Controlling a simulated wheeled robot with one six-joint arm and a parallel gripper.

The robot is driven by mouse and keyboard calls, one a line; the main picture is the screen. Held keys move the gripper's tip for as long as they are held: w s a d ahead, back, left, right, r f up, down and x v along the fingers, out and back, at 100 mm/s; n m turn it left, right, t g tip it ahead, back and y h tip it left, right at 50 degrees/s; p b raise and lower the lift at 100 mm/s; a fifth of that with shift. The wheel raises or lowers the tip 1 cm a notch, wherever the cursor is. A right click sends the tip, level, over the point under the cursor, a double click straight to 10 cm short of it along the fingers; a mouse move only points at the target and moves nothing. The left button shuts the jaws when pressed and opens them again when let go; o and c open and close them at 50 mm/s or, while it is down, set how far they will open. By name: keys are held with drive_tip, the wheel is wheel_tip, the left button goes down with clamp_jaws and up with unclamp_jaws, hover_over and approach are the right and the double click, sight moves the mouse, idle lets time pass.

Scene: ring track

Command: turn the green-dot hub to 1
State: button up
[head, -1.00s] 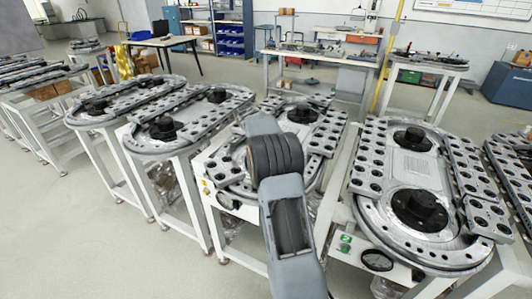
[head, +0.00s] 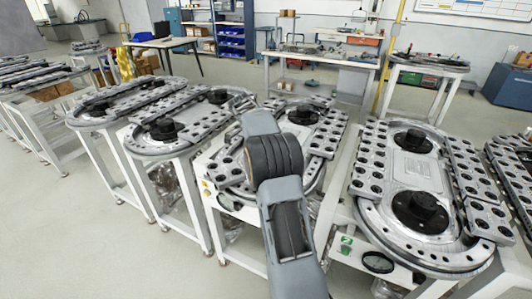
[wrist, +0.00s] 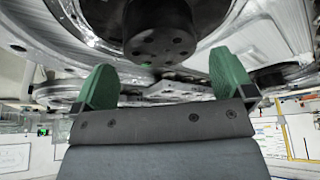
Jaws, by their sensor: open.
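In the wrist view a dark round hub (wrist: 160,28) with bolt holes shows at the top centre, with a small green dot (wrist: 146,65) on its lower edge. My gripper (wrist: 162,62) has two green fingers, spread wide with nothing between them but a gap. The hub lines up between the fingertips in the picture, slightly left of the middle. I cannot tell whether the fingers reach around it; no contact shows. In the head view my arm covers the near part of the middle ring track (head: 213,168), and my fingers and the green dot are hidden.
Neighbouring ring tracks on white frames stand close on both sides: one at the right (head: 376,213) and one at the left (head: 150,148). A second dark hub (head: 303,115) stands at the far end of the middle track. Open floor (head: 85,235) lies at the front left.

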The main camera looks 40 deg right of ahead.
drive_tip(key=p+v, duration=0.1)
drive_tip(key=v, duration=0.8)
drive_tip(key=shift+r, duration=0.15)
